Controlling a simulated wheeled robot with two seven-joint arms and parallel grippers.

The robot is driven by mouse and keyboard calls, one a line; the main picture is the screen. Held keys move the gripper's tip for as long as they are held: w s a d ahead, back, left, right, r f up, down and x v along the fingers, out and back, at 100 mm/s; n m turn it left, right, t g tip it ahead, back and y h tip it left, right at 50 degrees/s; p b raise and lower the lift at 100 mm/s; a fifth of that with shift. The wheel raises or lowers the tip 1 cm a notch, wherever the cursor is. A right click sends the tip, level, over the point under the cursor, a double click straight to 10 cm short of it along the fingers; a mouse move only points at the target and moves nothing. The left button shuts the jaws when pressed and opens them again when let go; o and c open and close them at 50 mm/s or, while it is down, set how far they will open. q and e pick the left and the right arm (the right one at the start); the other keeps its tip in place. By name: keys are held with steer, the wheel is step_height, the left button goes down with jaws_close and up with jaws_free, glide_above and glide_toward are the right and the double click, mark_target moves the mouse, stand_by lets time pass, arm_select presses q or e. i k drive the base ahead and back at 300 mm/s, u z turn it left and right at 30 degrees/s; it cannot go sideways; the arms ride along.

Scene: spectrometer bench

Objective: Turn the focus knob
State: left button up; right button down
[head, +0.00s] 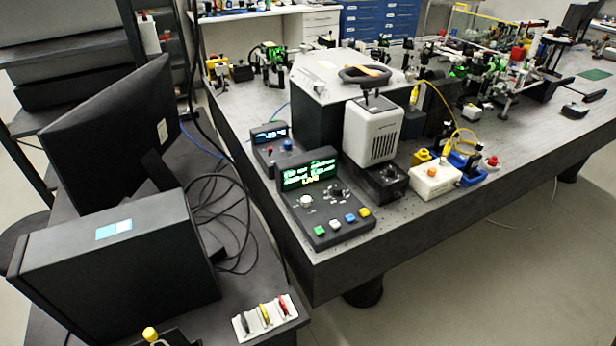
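A black control box (325,205) with a lit green display stands at the near corner of the optical bench. It carries a white round knob (306,201), a dark knob (336,190) and a row of coloured buttons along its front. A smaller box (272,146) with a blue display and small red and blue knobs stands behind it to the left. I cannot read any label, so I cannot tell which knob is the focus knob.
A white-grey instrument (372,132) on a black base stands right of the control box. A white box (436,182) with an orange knob is farther right. The dark optical bench (335,266) has a bare near edge. A black computer case (120,265) and monitor (110,125) fill the left desk.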

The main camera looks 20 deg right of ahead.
mark_target(391, 171)
steer(key=z, duration=1.3)
